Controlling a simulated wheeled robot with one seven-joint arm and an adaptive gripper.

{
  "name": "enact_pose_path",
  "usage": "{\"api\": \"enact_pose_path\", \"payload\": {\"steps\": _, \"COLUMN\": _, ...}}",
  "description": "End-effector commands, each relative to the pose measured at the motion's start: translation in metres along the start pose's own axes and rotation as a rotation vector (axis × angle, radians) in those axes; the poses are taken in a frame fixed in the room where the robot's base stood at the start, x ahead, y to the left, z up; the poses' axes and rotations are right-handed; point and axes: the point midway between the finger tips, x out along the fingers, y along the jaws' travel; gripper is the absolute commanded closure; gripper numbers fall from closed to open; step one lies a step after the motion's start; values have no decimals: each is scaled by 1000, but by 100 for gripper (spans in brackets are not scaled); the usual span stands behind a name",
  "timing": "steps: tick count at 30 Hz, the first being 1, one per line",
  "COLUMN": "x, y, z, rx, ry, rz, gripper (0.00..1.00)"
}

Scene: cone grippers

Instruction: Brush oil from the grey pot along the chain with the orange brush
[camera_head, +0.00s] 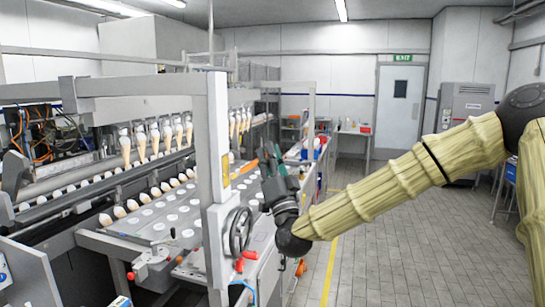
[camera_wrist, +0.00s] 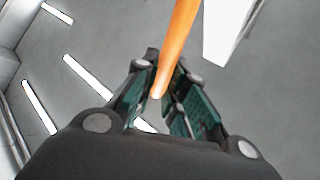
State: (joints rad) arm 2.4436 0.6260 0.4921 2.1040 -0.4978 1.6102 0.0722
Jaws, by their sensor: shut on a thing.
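My gripper (camera_head: 270,158) is raised beside the tall post of the cone machine, with its fingers pointing upward. It is shut on the orange brush (camera_wrist: 178,40), whose orange length runs up from between the green-padded fingers (camera_wrist: 165,95) in the wrist view. In the head view an orange piece of the brush (camera_head: 244,168) shows just left of the fingers, close to the post. The brush's bristle end cannot be made out. I cannot pick out the grey pot or the chain in either view.
The post (camera_head: 217,170) and the machine frame stand close left of my gripper. Rows of cones (camera_head: 155,138) hang over a metal deck (camera_head: 150,222). Open tiled floor (camera_head: 400,240) lies to the right. The wrist view faces ceiling lights (camera_wrist: 88,78).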

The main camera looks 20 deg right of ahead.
Motion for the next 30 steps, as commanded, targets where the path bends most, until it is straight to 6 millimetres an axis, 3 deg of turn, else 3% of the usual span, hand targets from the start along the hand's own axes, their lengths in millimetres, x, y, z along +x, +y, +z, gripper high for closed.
{"api": "enact_pose_path", "payload": {"steps": 30, "x": 7, "y": -5, "z": 13, "rx": 0, "ry": 0, "rz": -1, "gripper": 100}}
